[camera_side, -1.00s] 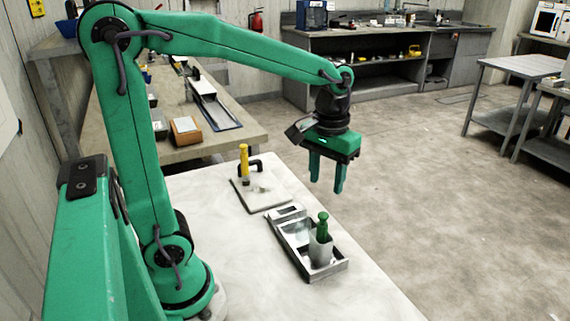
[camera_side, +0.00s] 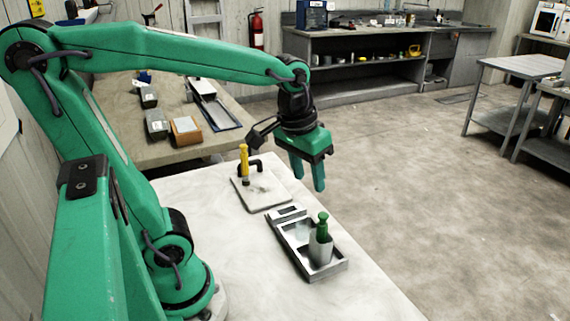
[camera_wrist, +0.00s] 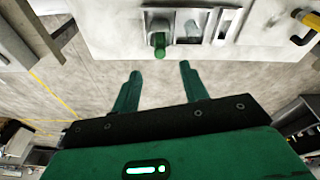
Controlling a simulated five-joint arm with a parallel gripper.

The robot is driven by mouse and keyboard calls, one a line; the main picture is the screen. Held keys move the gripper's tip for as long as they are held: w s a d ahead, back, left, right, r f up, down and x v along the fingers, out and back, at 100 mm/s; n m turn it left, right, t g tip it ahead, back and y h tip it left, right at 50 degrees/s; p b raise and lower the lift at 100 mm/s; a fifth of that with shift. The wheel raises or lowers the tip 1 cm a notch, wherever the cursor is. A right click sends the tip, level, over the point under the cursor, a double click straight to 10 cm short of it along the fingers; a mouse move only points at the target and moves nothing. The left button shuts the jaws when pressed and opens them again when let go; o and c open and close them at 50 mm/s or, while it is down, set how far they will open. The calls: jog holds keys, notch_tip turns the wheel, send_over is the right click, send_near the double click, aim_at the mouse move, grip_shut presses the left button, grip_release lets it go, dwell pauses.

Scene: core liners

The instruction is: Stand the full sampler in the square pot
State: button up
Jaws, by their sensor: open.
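The green top also shows in the wrist view (camera_wrist: 158,42). A yellow-handled tool (camera_side: 244,162) stands upright on a pale board (camera_side: 264,201), beside a black bent handle. Part of it shows at the wrist view's right edge (camera_wrist: 304,38). I cannot tell which one is full. My gripper (camera_side: 308,183) is open and empty, in the air above and beyond the tray, with its fingers pointing down; the fingers also show in the wrist view (camera_wrist: 160,68).
The white table (camera_side: 220,218) is clear on its near side. The floor (camera_side: 430,190) is open to the right.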

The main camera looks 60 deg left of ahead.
jog(key=shift+s+m+t, duration=0.65)
jog(key=shift+s+t, duration=0.15)
jog(key=shift+s, duration=0.6)
jog(key=shift+s+m+t, duration=0.65)
jog(key=shift+s+t, duration=0.15)
jog(key=shift+s, duration=0.6)
